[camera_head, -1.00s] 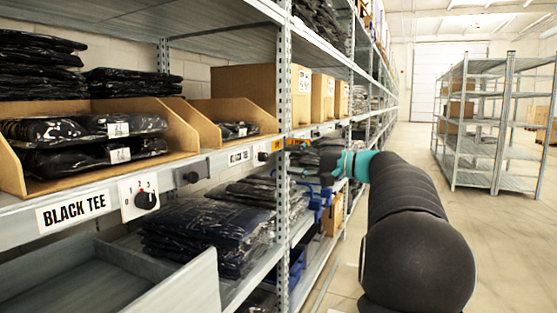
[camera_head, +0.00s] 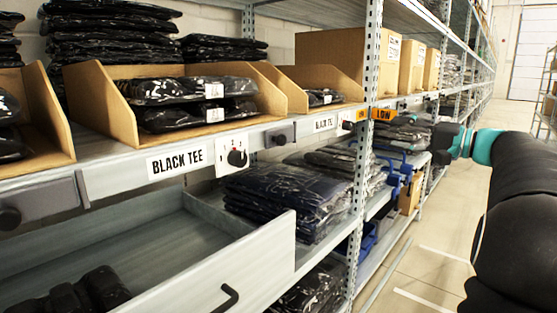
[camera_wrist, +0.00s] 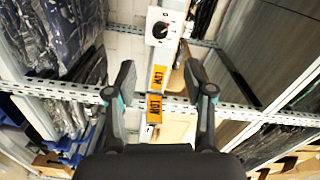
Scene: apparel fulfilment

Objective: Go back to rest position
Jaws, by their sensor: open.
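My gripper (camera_head: 436,140) is at the right in the head view, in front of the shelf rack at the end of my arm. In the wrist view my gripper (camera_wrist: 160,82) has its two dark fingers spread apart, with nothing held between them. Two orange LOW tags show behind the fingers in the wrist view, an upper tag (camera_wrist: 158,77) and a lower tag (camera_wrist: 154,108). In the head view a LOW tag (camera_head: 384,114) sits at the shelf edge near the upright.
A shelf edge bears a BLACK TEE label (camera_head: 181,161) and a dial (camera_head: 237,158). Below, a grey drawer (camera_head: 255,265) stands open with a dark object (camera_head: 75,295) at its near left. Bagged garments (camera_head: 290,200) fill the lower shelf. Aisle floor (camera_head: 425,265) is clear at the right.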

